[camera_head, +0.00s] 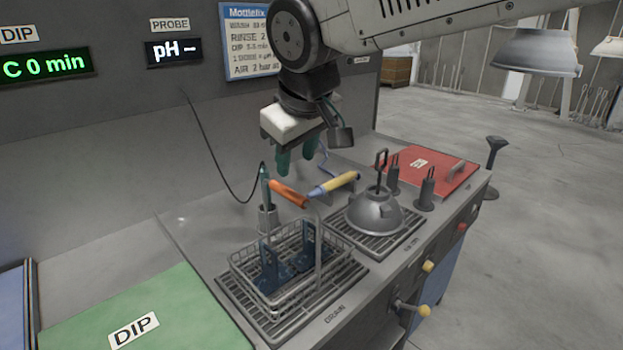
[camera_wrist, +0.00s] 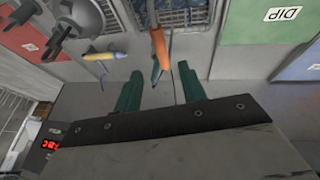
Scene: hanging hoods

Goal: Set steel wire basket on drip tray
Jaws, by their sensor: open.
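The steel wire basket (camera_head: 262,285) stands upright on the drip tray (camera_head: 352,277) marked DRAIN, with dark blue parts inside. Its tall bent handle ends in an orange grip (camera_head: 289,193). In the wrist view the basket (camera_wrist: 184,18) is partly cut off at the top edge, and the orange grip (camera_wrist: 160,48) points toward the fingers. My gripper (camera_head: 297,160) is open and empty, above and behind the grip, apart from it. Its two green fingers also show in the wrist view (camera_wrist: 160,85). The basket's underside is hidden.
A grey hood (camera_head: 374,214) sits on a second grate to the right. A red lid (camera_head: 432,170) and a green DIP lid (camera_head: 150,310) flank the counter.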

